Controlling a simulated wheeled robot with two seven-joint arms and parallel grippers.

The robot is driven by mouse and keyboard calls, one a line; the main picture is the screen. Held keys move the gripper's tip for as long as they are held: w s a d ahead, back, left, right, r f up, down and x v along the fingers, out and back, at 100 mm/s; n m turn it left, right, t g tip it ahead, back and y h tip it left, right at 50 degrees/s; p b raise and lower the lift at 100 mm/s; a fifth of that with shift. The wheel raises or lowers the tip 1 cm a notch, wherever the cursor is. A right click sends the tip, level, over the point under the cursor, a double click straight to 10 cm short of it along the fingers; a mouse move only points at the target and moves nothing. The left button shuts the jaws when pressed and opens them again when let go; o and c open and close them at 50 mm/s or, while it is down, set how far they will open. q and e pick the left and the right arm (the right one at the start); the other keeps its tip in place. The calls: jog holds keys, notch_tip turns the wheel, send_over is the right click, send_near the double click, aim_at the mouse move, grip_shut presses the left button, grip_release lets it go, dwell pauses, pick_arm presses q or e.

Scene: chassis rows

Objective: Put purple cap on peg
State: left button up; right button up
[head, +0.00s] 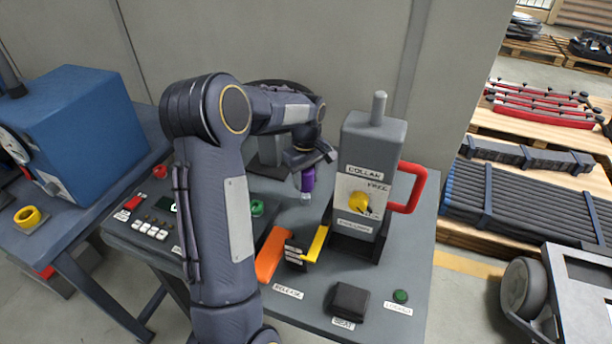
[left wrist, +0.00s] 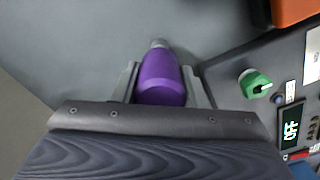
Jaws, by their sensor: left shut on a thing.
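The purple cap (head: 308,181) is held in my left gripper (head: 306,172), above the grey bench, to the left of the grey housing marked COLLAR. In the left wrist view, the purple cap (left wrist: 160,78) sits between the two fingers of my left gripper (left wrist: 160,82), with a grey tip at its far end. A grey upright peg (head: 379,107) stands on top of the housing (head: 372,140), higher than the cap and apart from it. My right gripper is not in view.
The housing has a yellow knob (head: 360,202) and a red handle (head: 408,187). An orange lever (head: 273,254), yellow lever (head: 316,243) and black pad (head: 350,300) lie in front. A green knob (left wrist: 255,84) sits on a panel reading OFF. A blue machine (head: 75,125) stands left.

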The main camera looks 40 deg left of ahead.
aim_at(306, 195)
pick_arm(q)
jog(key=shift+f+b, duration=1.95)
jog(key=shift+f, duration=1)
jog(key=o, duration=1)
notch_tip(306, 195, up, 8)
jog(key=shift+f, duration=0.1)
